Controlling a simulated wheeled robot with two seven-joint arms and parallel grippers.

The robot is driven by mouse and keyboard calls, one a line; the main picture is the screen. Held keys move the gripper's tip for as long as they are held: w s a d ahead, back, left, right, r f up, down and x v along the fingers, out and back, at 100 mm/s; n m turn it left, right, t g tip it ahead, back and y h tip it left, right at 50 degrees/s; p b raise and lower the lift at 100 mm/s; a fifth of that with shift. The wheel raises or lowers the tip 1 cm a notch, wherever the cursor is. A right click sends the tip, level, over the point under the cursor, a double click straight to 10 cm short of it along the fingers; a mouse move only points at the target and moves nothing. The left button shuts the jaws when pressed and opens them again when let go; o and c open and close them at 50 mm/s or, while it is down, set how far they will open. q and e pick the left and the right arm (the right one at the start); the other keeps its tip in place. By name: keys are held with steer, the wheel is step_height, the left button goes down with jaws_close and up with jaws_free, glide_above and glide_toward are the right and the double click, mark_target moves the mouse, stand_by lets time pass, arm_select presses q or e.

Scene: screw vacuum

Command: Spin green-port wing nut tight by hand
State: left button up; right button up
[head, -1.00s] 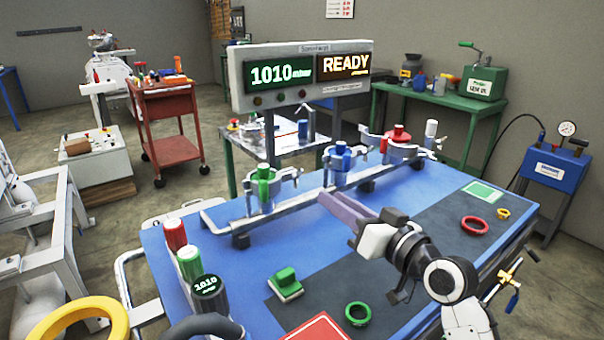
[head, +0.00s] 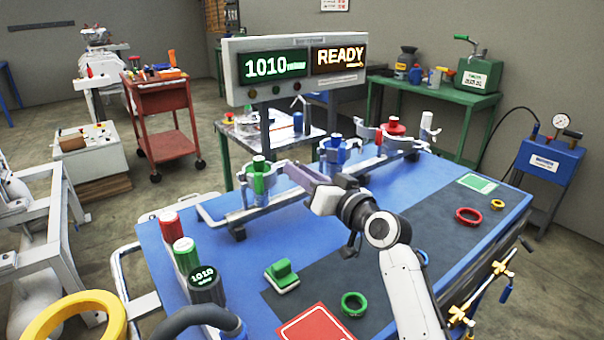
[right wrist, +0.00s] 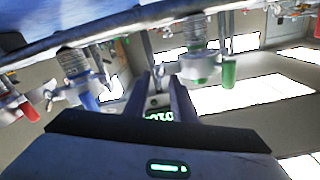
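The green port (head: 258,178) stands at the near left end of the pipe rail, with a grey clamp (head: 250,192) around it. It also shows upside down in the right wrist view (right wrist: 230,72). My right gripper (head: 293,172) has its fingers pointing left at the clamp's right side, close to the port. I cannot tell contact. My left gripper is not in view.
The blue port (head: 337,150) and red port (head: 394,127) stand farther along the rail. The display (head: 300,70) above reads 1010 and READY. Green, red and yellow rings, a green block (head: 282,275) and capped cylinders lie or stand on the blue table (head: 330,262).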

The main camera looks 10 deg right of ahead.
jaws_close()
steer(key=shift+m+p, duration=0.85)
steer(key=shift+m, duration=0.05)
jaws_free()
steer(key=v, duration=1)
steer(key=shift+s, duration=0.2)
